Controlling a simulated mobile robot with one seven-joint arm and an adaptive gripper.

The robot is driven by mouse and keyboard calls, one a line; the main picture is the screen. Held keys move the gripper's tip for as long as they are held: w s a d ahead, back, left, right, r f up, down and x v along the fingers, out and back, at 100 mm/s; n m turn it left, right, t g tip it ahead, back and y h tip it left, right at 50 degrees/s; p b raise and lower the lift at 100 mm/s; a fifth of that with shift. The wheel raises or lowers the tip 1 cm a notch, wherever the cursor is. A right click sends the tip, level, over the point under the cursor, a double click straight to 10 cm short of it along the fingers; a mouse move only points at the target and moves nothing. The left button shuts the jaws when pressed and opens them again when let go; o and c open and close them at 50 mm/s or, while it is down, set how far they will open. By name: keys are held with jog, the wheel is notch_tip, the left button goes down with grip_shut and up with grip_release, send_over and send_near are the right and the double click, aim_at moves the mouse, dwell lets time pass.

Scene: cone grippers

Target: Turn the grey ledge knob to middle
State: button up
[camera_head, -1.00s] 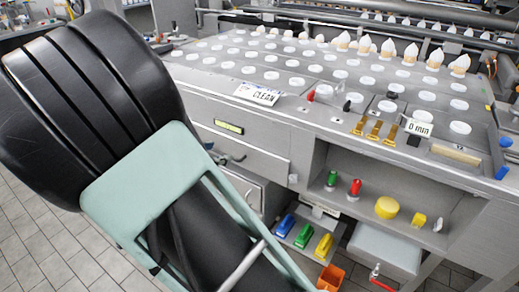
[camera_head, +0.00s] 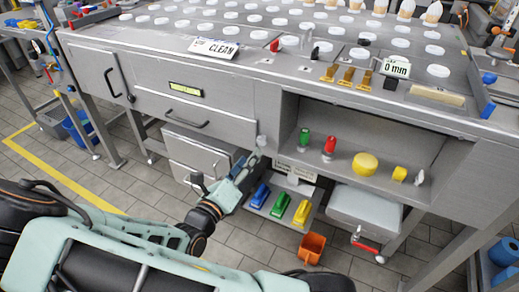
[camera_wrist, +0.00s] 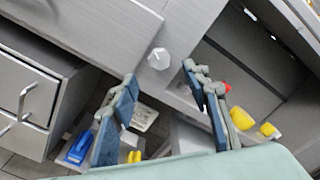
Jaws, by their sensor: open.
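A pale grey faceted knob (camera_head: 261,141) sits on the grey front face at the left edge of the open shelf. In the wrist view the knob (camera_wrist: 159,58) lies just beyond and between the fingertips, apart from them. My gripper (camera_head: 250,163) is just below and left of it in the head view. In the wrist view my gripper (camera_wrist: 161,76) is open and empty, its blue-padded fingers spread wide. I cannot read a pointer or setting on the knob. Another small grey piece (camera_head: 419,177) stands at the shelf's right end.
The shelf (camera_head: 445,170) holds green, red and yellow pieces. Below are blue, green and yellow handles (camera_head: 280,204), an orange bin (camera_head: 312,248) and a grey box (camera_head: 365,208). Drawers (camera_head: 195,158) stand close left of my gripper. The tiled floor in front is mostly clear.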

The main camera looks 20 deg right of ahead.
aim_at(261, 143)
jog(key=b+x, duration=0.1)
jog(key=x, duration=0.5)
jog(key=shift+w+d+b, duration=0.25)
jog(key=shift+d+b, duration=0.1)
jog(key=shift+b, duration=0.05)
jog(key=c, duration=1.2)
jog(key=shift+o, duration=0.2)
